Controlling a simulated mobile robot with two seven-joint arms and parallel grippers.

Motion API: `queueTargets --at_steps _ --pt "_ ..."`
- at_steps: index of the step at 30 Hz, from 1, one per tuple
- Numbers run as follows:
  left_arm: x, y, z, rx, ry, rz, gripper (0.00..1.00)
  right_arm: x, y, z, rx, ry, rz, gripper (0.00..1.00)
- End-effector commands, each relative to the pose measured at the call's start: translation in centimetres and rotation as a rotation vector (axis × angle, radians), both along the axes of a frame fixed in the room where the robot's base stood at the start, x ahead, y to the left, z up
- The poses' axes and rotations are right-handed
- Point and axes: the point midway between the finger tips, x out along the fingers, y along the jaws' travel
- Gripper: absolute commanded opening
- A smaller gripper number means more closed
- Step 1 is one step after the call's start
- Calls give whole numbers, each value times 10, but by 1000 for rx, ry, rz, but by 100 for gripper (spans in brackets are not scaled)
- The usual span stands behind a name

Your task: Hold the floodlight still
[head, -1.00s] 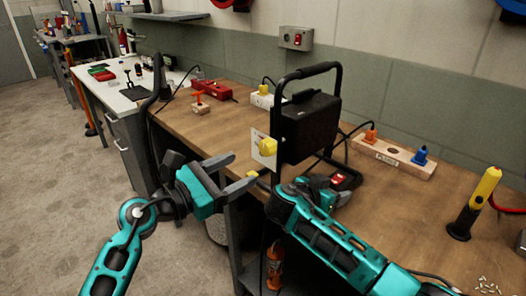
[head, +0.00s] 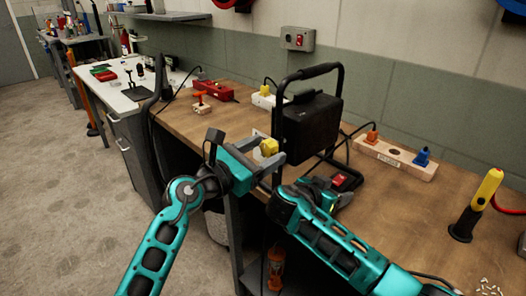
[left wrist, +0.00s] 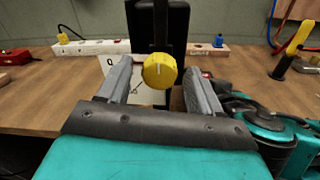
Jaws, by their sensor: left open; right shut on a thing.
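The black floodlight (head: 312,124) stands on the wooden bench in its tubular frame, its lamp head facing away. A yellow knob (head: 269,147) is on its left side in front of a pale plate; the knob also shows in the left wrist view (left wrist: 160,70). My left gripper (head: 275,160) is open, its fingers on either side of the knob, with gaps visible in the left wrist view. My right gripper (head: 312,192) is at the lower part of the floodlight's frame, shut on it; its fingertips are mostly hidden.
A wooden block with orange and blue plugs (head: 395,157) lies right of the floodlight. A yellow and black tool (head: 477,203) stands at the right.

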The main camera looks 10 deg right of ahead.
Motion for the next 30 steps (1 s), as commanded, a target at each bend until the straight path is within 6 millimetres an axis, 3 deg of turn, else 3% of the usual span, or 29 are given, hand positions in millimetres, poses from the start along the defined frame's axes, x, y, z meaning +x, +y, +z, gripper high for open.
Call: queueTargets --at_steps 8,25,30 --pt "1 -1 0 -1 -1 0 65 -1 1 -1 2 3 1 0" --pt "1 -1 0 -1 1 0 10 -1 1 -1 2 3 1 0" --pt "1 -1 0 -3 5 0 9 -1 1 -1 2 3 1 0"
